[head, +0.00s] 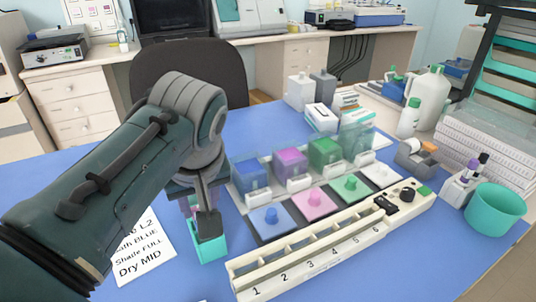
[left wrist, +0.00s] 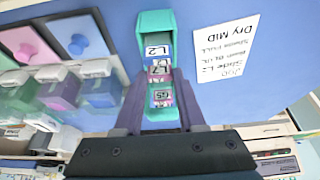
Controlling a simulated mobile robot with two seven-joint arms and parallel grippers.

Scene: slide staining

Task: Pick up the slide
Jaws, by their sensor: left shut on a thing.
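A small teal slide box (head: 210,250) stands on the blue bench, and in the left wrist view the box (left wrist: 156,22) holds several slides upright. Their labels face up; one slide reads L2 (left wrist: 157,51), and behind it are pink-labelled slides (left wrist: 159,73) and one that seems to read G5 (left wrist: 161,96). My left gripper (head: 206,215) is directly over the box, pointing down. In the left wrist view its fingers (left wrist: 160,80) lie on both sides of the slide row and are shut on a slide. I cannot tell which label it bears. My right gripper is out of view.
A white instruction card (head: 140,245) lies left of the box. A teal bowl (head: 495,209) and bottles stand further right. Bare blue bench lies behind the arm.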

